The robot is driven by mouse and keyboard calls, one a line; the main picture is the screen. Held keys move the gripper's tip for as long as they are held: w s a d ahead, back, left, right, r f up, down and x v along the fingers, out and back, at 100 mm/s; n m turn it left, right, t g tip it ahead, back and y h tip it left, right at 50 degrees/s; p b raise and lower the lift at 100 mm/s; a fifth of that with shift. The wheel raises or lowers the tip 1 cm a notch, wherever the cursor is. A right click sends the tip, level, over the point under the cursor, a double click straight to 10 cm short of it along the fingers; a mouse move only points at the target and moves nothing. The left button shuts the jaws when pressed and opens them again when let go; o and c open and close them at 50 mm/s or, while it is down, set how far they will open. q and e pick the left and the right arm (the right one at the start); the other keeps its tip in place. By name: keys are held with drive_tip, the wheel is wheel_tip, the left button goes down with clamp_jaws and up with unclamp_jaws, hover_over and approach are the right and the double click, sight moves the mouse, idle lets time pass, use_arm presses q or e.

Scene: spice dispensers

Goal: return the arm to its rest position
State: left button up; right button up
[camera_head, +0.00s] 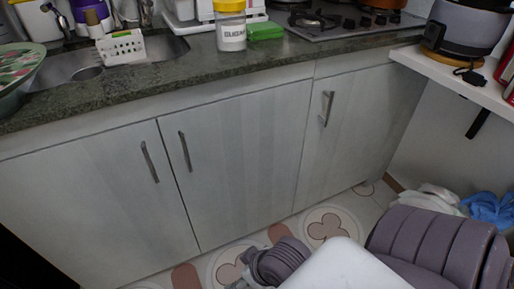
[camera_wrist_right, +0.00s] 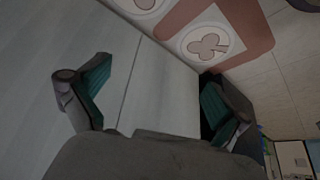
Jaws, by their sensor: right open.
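My right arm (camera_head: 435,245) is bent low at the lower right of the head view, in front of the cabinets. Its wrist is near the bottom edge, and the gripper there is mostly cut off. In the right wrist view my right gripper (camera_wrist_right: 155,100) has its two fingers wide apart. Nothing is between them; cabinet front and floor show behind. My left arm and left gripper are not in view.
A yellow-lidded sugar jar (camera_head: 231,30) stands on the dark counter (camera_head: 130,88) beside a green sponge (camera_head: 265,31). Pale cabinet doors (camera_head: 235,150) face me. A white shelf (camera_head: 455,80) with a cooker (camera_head: 466,25) juts out at right. Cloths (camera_head: 490,209) lie below.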

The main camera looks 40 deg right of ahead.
drive_tip(key=shift+s+d+f+g+h, duration=0.2)
drive_tip(key=shift+s+d, duration=0.15)
drive_tip(key=shift+s, duration=0.3)
drive_tip(key=shift+s+d+f+g+h, duration=0.2)
drive_tip(key=shift+s+d, duration=0.1)
drive_tip(key=shift+s, duration=0.35)
